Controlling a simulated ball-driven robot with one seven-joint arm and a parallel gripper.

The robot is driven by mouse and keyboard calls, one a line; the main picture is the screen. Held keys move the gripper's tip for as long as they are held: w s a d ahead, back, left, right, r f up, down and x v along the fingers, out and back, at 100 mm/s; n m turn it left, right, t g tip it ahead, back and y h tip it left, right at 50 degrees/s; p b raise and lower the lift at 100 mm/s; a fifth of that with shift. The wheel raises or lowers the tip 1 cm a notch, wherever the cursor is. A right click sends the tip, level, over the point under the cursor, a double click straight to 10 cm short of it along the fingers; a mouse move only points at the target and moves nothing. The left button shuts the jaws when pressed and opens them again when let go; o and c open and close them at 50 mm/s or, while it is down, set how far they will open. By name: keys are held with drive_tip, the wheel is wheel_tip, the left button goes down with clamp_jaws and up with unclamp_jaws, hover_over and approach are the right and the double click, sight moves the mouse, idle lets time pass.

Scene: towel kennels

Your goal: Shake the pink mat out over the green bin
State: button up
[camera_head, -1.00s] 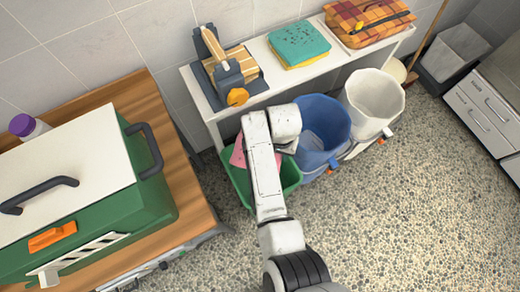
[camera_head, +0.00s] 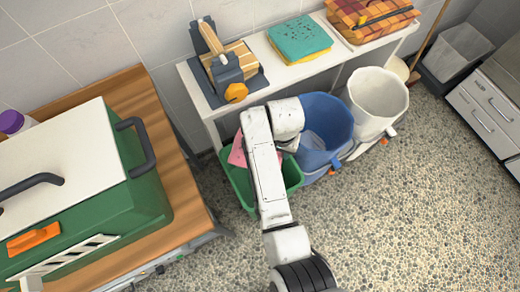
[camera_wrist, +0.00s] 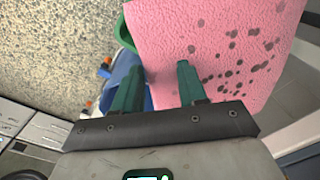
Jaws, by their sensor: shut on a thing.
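The pink mat (camera_head: 237,153) shows as a small patch behind my arm, over the green bin (camera_head: 238,187). Most of it is hidden by my arm in the head view. In the wrist view the mat (camera_wrist: 225,45) is large, with many dark spots on its face. My gripper (camera_wrist: 160,82) is shut on the mat near its edge; one green finger lies in front of its face. A strip of the green bin's rim (camera_wrist: 125,36) shows beside the mat. The gripper's fingers are hidden in the head view.
A blue bin (camera_head: 322,122) and a white bin (camera_head: 377,100) stand right of the green bin. A white shelf (camera_head: 285,75) behind holds a teal-and-yellow sponge (camera_head: 299,38) and a wooden-and-grey device (camera_head: 228,68). A wooden table (camera_head: 150,130) with a green box is at left.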

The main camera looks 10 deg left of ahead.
wheel_tip(320, 180, down, 5)
drive_tip(key=shift+s+r, duration=0.1)
drive_tip(key=shift+s, duration=0.05)
drive_tip(key=r, duration=0.5)
drive_tip(key=shift+w+r, duration=0.2)
drive_tip(key=shift+s+f, duration=0.15)
drive_tip(key=shift+f, duration=0.15)
wheel_tip(320, 180, down, 6)
wheel_tip(320, 180, up, 6)
drive_tip(key=shift+r, duration=0.3)
wheel_tip(320, 180, down, 6)
